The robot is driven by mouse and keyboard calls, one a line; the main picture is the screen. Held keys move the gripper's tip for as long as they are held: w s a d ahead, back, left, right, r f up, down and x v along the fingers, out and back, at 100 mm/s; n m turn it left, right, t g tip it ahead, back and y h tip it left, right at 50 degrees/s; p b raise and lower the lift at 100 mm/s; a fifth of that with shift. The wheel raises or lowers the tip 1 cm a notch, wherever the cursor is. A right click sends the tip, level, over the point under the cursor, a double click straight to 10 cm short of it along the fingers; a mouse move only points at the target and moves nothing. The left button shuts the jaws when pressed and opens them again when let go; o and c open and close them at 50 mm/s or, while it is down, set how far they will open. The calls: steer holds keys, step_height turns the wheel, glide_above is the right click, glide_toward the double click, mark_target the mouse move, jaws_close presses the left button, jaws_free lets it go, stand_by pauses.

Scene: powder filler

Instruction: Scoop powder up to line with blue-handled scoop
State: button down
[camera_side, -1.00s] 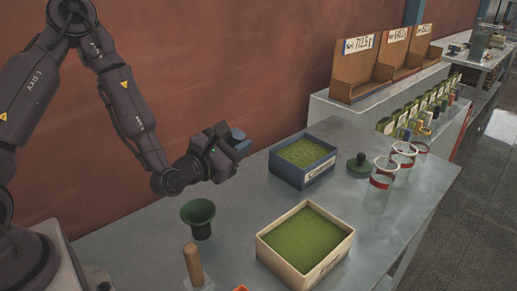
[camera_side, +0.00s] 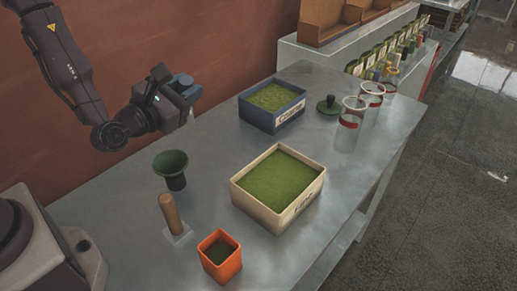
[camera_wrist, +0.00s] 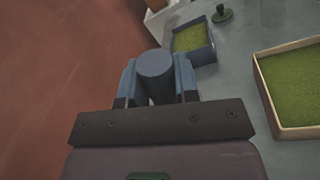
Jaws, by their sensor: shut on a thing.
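My gripper (camera_side: 180,92) is shut on a blue cylindrical handle (camera_wrist: 155,68), which stands between the two fingers in the wrist view. Its blue end (camera_side: 182,79) also shows in the side view, above the table's left back edge. The scoop's bowl is hidden. A blue box of green powder (camera_side: 271,108) stands to the right of my gripper, apart from it. A cream box of green powder (camera_side: 277,208) stands nearer the camera. Clear cylinders with red bands (camera_side: 350,126) (camera_side: 371,102) stand to the right of the blue box.
A dark green funnel (camera_side: 171,165) stands below my gripper in the side view. A tool with a wooden handle (camera_side: 169,213) and an orange box (camera_side: 220,258) are at the front. A green knobbed lid (camera_side: 328,106) lies beside the cylinders. A red wall (camera_side: 180,35) is behind.

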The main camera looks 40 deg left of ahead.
steer(key=shift+w+d+r, duration=0.45)
steer(key=shift+w+d, duration=1.4)
steer(key=shift+d, duration=4.8)
steer(key=shift+w+d+r, duration=0.45)
steer(key=shift+w+d, duration=1.4)
steer(key=shift+d, duration=4.75)
step_height(320, 180, down, 11)
steer(key=shift+r, duration=0.1)
step_height(320, 180, up, 9)
steer(key=shift+f, duration=0.2)
